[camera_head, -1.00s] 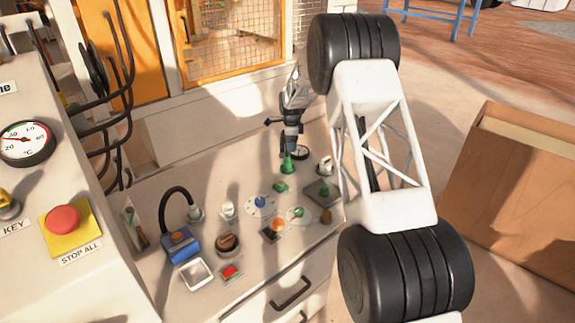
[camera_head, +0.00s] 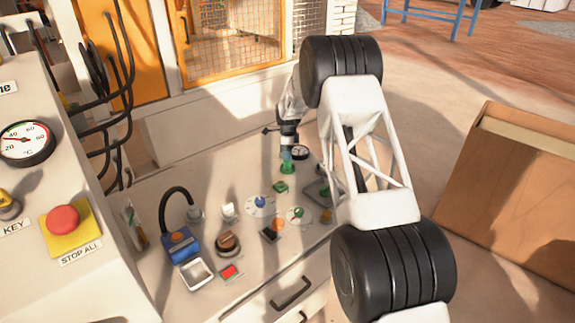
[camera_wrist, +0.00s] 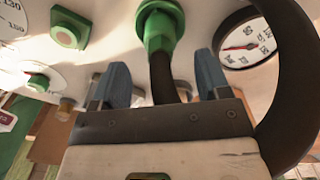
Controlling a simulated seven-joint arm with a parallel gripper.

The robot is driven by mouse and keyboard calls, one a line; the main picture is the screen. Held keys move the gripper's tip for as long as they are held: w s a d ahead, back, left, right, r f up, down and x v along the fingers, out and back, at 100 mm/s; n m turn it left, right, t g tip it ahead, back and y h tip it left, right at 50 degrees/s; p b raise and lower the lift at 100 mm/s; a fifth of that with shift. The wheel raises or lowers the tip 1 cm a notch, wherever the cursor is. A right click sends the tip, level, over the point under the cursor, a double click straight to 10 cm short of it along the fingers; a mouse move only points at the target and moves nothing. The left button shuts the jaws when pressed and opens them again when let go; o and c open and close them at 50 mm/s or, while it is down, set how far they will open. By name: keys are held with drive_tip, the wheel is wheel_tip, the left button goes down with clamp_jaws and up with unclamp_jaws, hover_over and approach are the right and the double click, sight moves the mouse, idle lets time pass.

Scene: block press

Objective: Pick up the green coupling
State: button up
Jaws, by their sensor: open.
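The green coupling (camera_wrist: 160,28) shows at the top of the wrist view, with a dark hose (camera_wrist: 163,76) running from it down between my fingers. In the head view the coupling (camera_head: 288,169) stands at the back of the panel, just below my gripper (camera_head: 287,153). In the wrist view my gripper (camera_wrist: 161,72) is open, with its blue fingertips apart on either side of the hose. The green body lies beyond the fingertips, and I see no contact. My gripper's palm hides part of the hose.
A round gauge (camera_wrist: 245,46) sits close right of the coupling, and a dark curved tube sweeps past it. A green square button (camera_head: 281,187) is in front.

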sight(288, 163)
drive_tip(key=shift+f, duration=0.3)
drive_tip(key=shift+f, duration=0.15)
drive_tip(key=shift+f, duration=2.45)
drive_tip(key=c, duration=1)
drive_tip(key=shift+r, duration=0.1)
